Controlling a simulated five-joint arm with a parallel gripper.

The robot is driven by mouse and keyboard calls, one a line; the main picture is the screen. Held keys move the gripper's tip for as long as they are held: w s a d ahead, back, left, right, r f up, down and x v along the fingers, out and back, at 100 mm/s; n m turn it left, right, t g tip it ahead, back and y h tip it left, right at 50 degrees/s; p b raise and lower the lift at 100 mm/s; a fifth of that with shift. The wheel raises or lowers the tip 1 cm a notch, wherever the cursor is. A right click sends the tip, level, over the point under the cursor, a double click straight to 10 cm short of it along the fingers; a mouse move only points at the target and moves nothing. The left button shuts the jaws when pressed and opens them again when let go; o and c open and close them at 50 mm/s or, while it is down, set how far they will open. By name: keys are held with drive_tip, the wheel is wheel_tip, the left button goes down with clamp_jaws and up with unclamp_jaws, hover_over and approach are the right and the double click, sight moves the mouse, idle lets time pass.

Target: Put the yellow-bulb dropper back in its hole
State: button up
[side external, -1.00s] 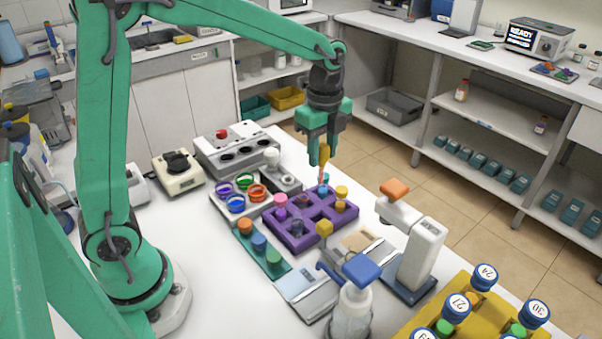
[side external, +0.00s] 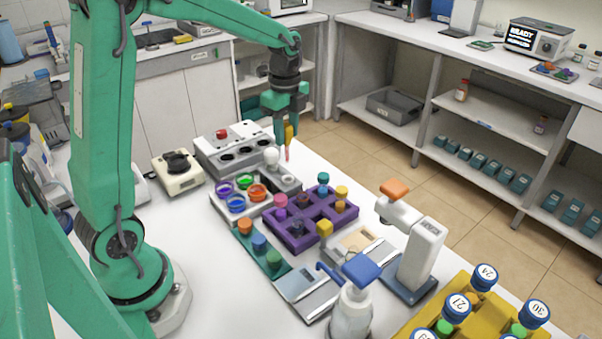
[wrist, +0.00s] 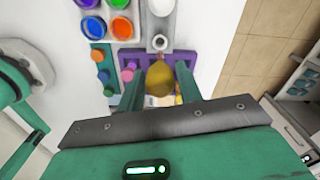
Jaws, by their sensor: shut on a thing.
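My gripper (side external: 284,134) is shut on the yellow-bulb dropper (side external: 289,131), which hangs upright, its reddish tip pointing down. It is held in the air and appears above or just behind the small grey holder (side external: 294,188); the exact height is unclear. The holder has a white-bulbed piece (side external: 271,157) at its left and an open round hole (side external: 288,180) at its right. In the wrist view the yellow bulb (wrist: 160,80) sits between my fingers and hides the dropper's stem. The open hole (wrist: 160,42) shows above the bulb there.
The purple rack (side external: 298,244) with several capped vials stands in front of the holder. A tray of coloured cups (side external: 217,205) is to its left. A grey device with a red knob (side external: 222,134) stands behind. The table's edge lies close on the right.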

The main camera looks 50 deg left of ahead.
sight(287, 162)
drive_tip(key=shift+f, duration=0.2)
drive_tip(key=shift+f, duration=1.65)
drive_tip(key=shift+f, duration=3.35)
idle(2.0)
idle(0.5)
drive_tip(key=o, duration=0.7)
